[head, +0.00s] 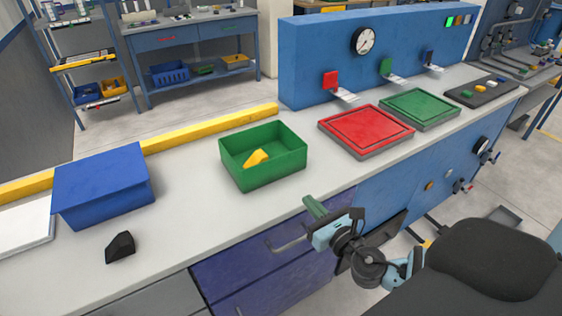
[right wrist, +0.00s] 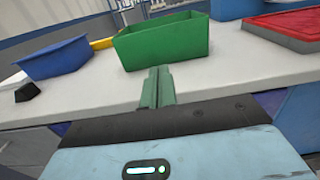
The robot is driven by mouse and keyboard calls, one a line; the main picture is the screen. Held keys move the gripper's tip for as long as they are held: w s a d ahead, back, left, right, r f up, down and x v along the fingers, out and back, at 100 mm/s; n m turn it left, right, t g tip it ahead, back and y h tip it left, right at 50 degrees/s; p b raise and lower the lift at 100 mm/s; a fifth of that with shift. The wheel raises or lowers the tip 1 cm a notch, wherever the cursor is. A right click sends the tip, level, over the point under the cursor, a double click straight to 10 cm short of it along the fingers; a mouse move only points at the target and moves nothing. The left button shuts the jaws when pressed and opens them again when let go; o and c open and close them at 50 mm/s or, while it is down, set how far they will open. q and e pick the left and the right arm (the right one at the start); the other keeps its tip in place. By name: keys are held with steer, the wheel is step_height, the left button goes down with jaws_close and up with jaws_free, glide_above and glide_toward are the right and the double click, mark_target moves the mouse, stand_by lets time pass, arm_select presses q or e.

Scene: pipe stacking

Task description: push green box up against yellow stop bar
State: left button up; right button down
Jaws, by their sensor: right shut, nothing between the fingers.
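The green box (head: 263,172) is an open bin in the middle of the bench, with a yellow piece (head: 255,158) inside. The yellow stop bar (head: 210,127) runs along the back edge of the bench; a strip of bench shows between it and the box. My right gripper (head: 314,206) is shut and empty at the front edge of the bench, in front of the box and apart from it. In the right wrist view its green fingers (right wrist: 158,87) are together, pointing toward the box (right wrist: 162,43). My left gripper is not in view.
A blue box (head: 104,188) stands on the bench to the left, touching or close to the bar, with a black block (head: 120,247) in front. A red tray (head: 366,130) and a green tray (head: 420,107) lie to the right. A drawer handle (head: 287,240) juts out below the bench front.

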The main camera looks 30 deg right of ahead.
glide_toward(277, 166)
steer(key=w, duration=0.5)
steer(key=shift+w, duration=0.85)
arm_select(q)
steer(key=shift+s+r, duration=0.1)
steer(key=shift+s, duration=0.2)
